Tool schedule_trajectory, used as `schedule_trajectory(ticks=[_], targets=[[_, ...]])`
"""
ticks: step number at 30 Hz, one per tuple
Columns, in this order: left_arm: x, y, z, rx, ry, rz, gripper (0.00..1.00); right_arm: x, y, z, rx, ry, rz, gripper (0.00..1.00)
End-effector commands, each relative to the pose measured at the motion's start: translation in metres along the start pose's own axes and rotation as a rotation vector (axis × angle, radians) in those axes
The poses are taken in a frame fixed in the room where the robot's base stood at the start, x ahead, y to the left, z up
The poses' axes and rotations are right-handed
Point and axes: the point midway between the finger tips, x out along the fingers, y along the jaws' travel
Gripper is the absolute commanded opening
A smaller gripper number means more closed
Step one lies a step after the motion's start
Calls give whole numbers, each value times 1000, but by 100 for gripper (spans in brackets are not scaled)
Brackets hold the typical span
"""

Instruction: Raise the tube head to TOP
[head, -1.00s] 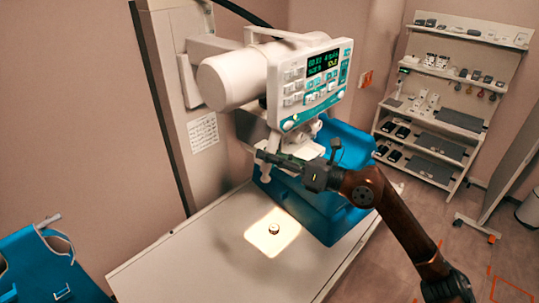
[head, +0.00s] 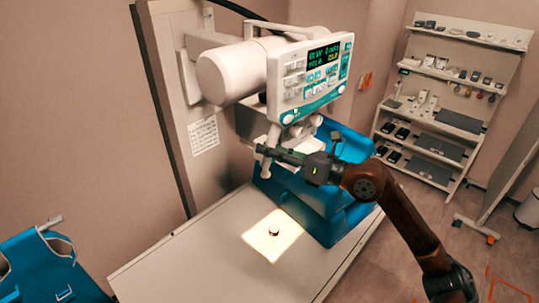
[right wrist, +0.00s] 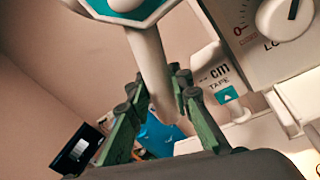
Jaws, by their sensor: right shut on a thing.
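The tube head (head: 230,76) is a white cylinder with a control panel (head: 315,68) on its front, carried on a wall column (head: 170,110) above a table. My right gripper (head: 276,154) is under the panel, its arm coming in from the right. In the right wrist view its green fingers (right wrist: 160,110) stand either side of a white handle (right wrist: 152,72) that hangs below the tube head, and are shut on it. The handle's lower end (head: 266,170) also shows in the head view. No TOP mark can be read. My left gripper is not in view.
A white table (head: 215,255) below carries a lit square with a small round object (head: 274,231). A blue item (head: 40,265) is at bottom left, and shelves (head: 440,95) stand at the far right.

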Motion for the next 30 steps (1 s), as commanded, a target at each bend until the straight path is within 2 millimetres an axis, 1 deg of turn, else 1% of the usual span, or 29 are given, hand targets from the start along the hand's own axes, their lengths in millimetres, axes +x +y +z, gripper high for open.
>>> schedule_trajectory(ticks=[1,3,9,15,18,21,24,30], targets=[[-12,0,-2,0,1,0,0,-2,11,28,-8,-20,4,0],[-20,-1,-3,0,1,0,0,-2,20,47,-9,-22,5,0],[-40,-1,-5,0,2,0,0,-3,41,96,-8,-22,4,0],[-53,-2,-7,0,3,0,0,-3,57,132,-5,-18,3,0],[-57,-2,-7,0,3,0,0,-3,62,143,-4,-16,2,0],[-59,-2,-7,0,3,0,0,-3,66,150,-4,-14,2,0],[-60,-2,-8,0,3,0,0,-3,67,153,-3,-13,2,0],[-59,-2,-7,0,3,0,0,-3,67,153,-2,-10,1,0]])
